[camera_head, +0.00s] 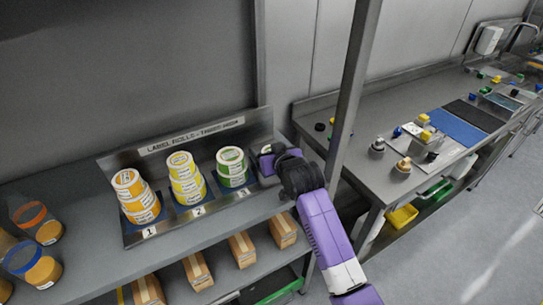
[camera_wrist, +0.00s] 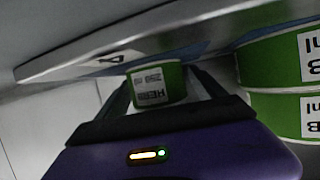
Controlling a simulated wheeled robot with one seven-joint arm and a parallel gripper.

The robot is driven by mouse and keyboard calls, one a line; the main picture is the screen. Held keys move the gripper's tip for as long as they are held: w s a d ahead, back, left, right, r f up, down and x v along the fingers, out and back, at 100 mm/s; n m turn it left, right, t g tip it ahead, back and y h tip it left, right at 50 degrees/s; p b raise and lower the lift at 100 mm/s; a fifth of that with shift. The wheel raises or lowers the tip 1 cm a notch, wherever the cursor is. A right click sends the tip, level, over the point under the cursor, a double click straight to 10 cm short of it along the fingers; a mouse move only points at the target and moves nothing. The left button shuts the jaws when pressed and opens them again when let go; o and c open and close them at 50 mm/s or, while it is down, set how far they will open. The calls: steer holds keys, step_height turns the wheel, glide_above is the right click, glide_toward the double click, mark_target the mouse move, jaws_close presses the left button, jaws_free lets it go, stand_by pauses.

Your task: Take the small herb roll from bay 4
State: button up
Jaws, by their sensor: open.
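The small green herb roll (camera_wrist: 157,85) with a white label sits in bay 4 in the wrist view, where the picture is upside down and the number 4 (camera_wrist: 120,57) shows on the rack's edge. My gripper (camera_wrist: 163,80) is open, with one finger on each side of the roll; whether either finger touches it, I cannot tell.
Larger green rolls (camera_head: 231,166) stand stacked in bay 3, close beside my gripper; they also show at right in the wrist view (camera_wrist: 275,115). Yellow rolls (camera_head: 186,178) fill bay 2 and orange rolls (camera_head: 137,197) bay 1. A steel post (camera_head: 352,95) stands just right of my arm.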

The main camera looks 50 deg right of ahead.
steer(key=c, duration=1.6)
steer(key=shift+o, duration=0.2)
steer(key=shift+r, duration=0.1)
